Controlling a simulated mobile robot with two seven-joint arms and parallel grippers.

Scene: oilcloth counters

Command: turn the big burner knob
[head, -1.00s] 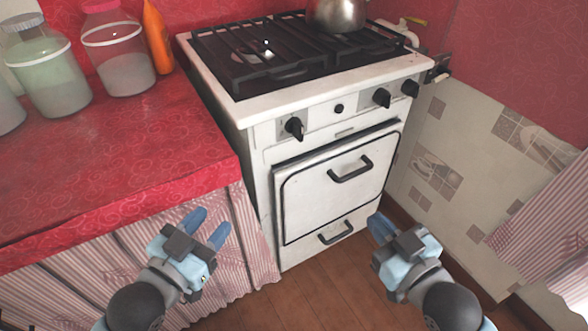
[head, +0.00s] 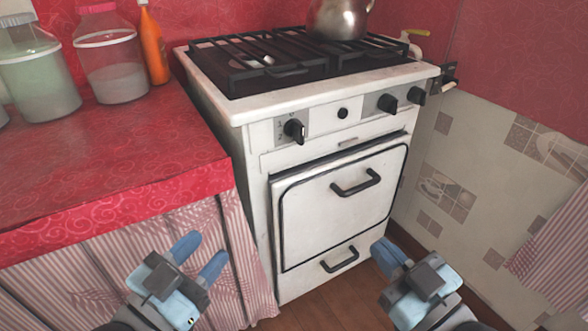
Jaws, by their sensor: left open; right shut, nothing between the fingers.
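The white stove (head: 230,128) stands in the middle of the head view with its front towards me. On its front strip are a black knob at the left (head: 294,130), a small round black button (head: 343,113), and two black knobs at the right, one here (head: 387,103) and one at the corner (head: 416,95). The left knob looks largest. My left gripper (head: 198,257) is open and empty, low and left of the knobs, in front of the curtain. My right gripper (head: 388,255) is shut and empty, in front of the stove's lower right side. Neither touches the stove.
A red oilcloth counter (head: 110,160) adjoins the stove at the left, with jars (head: 110,70) and an orange bottle (head: 153,45) on it. A metal kettle (head: 338,18) sits on the black grates (head: 270,62). The oven door handle (head: 356,183) sticks out below the knobs.

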